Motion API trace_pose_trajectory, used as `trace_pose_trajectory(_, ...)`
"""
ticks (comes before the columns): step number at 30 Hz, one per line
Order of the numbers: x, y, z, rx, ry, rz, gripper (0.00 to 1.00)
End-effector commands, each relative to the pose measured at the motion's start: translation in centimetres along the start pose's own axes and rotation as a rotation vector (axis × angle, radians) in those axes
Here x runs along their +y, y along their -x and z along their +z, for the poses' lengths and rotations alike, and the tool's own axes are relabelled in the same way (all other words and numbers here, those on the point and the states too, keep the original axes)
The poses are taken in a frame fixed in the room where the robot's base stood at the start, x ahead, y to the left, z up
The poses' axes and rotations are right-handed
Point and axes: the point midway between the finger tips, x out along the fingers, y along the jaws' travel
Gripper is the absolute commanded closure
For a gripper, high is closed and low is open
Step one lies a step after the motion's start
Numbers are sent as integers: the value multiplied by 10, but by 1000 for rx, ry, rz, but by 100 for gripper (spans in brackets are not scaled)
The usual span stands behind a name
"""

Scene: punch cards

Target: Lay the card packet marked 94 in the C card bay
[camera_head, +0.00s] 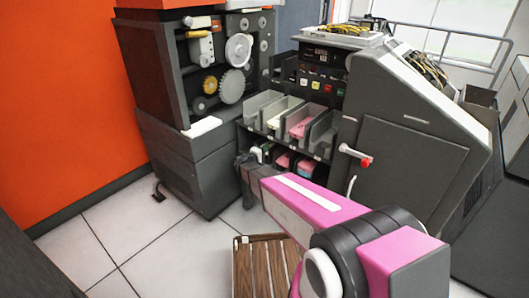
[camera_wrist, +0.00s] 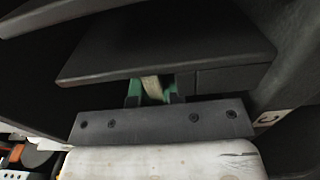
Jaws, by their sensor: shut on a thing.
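My gripper (camera_head: 243,165) reaches in at the left end of the lower row of bays of the dark card rack. In the wrist view my gripper (camera_wrist: 154,94) is shut on a thin pale packet (camera_wrist: 153,86), with green beside it. Its number cannot be read, so I cannot confirm that it is 94. A dark flat panel (camera_wrist: 165,45) of the rack lies close in front of the fingers. A small white label (camera_wrist: 270,118) that seems to read C is on the rack at the right. The floor of the bay is hidden.
Upper open bays (camera_head: 271,112) hold pale and pink packets. Pink packets (camera_head: 305,166) lie in lower bays. A dark machine with gears (camera_head: 232,85) stands left, and a sloped cabinet (camera_head: 405,150) with a red-tipped lever (camera_head: 355,155) right. A slatted wooden thing (camera_head: 262,265) is on the floor.

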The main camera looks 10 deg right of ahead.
Motion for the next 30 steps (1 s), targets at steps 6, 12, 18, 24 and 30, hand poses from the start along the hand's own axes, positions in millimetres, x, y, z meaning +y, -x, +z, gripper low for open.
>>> trace_pose_trajectory(6, 0, 0, 0, 0, 0, 1, 100)
trace_pose_trajectory(12, 0, 0, 0, 0, 0, 1, 100)
trace_pose_trajectory(18, -3, 0, 0, 0, 1, 1, 100)
trace_pose_trajectory(24, -3, 0, 0, 0, 0, 1, 77)
trace_pose_trajectory(30, -3, 0, 0, 0, 0, 1, 60)
